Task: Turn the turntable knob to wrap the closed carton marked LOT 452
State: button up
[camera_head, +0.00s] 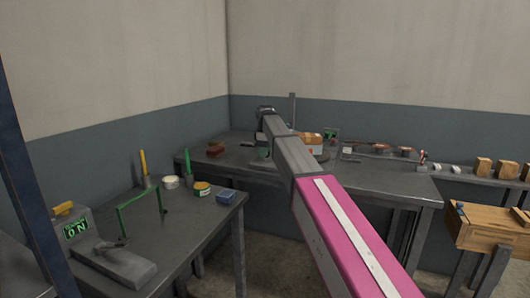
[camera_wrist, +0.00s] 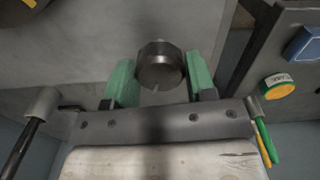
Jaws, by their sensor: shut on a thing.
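In the wrist view, my gripper (camera_wrist: 160,84) has its two green fingers closed on both sides of a dark round metal knob (camera_wrist: 160,65). The knob carries a light mark on its near face. In the head view, my arm reaches over the back table and hides the knob and most of my gripper. A brown carton (camera_head: 310,140) stands on the back table just right of my arm, partly hidden by it. Its lot marking is too small to read. A dark round edge, perhaps the turntable, shows at the wrist view's upper left.
Small tools lie on the back table's right part. A wooden workbench (camera_head: 492,228) stands at the right.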

dwell(0.5)
jog(key=o, duration=0.9)
notch_tip(320, 180, up, 11)
jog(key=shift+f, duration=0.1)
dwell(1.2)
